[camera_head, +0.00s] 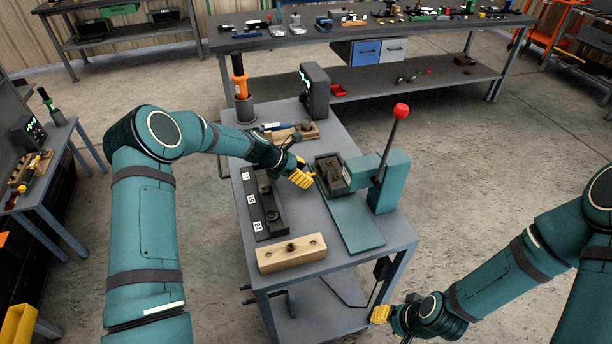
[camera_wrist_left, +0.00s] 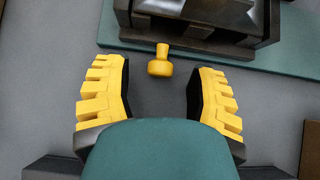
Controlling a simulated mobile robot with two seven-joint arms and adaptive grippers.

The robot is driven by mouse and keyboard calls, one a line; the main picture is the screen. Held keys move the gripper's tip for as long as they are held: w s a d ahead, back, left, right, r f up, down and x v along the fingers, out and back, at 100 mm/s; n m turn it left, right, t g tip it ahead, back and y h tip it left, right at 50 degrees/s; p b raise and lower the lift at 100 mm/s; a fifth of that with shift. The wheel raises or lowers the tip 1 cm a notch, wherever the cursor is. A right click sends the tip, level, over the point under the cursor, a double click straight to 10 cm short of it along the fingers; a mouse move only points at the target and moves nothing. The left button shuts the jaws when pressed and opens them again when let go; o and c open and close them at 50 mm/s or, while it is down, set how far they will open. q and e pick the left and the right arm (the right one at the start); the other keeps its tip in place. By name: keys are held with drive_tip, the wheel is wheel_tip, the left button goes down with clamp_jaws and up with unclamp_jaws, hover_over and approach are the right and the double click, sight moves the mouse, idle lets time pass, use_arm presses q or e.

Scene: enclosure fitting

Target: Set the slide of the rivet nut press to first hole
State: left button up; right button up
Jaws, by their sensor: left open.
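The rivet nut press (camera_head: 392,180) is teal, with a tall lever topped by a red knob (camera_head: 401,111). Its dark slide block (camera_head: 331,172) sits on the teal base plate (camera_head: 350,222). In the left wrist view, the dark slide (camera_wrist_left: 195,22) is at the top, and a small yellow knob (camera_wrist_left: 160,62) projects from it. My left gripper (camera_head: 301,176) is beside the slide, on its left. Its yellow fingers (camera_wrist_left: 160,98) are open, with the knob just beyond the gap between their tips. My right gripper (camera_head: 380,314) hangs low beside the table's front right; its opening is unclear.
A dark strip with labelled stations (camera_head: 262,203) lies left of the press. A wooden block with holes (camera_head: 291,252) is at the front edge. Behind stand an orange-handled tool (camera_head: 240,78) in a holder and a dark box with a display (camera_head: 315,92).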

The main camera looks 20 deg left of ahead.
use_arm(q)
drive_tip(key=shift+w+d+f, duration=0.25)
drive_tip(key=shift+d+f, duration=0.1)
drive_tip(key=shift+f, duration=0.05)
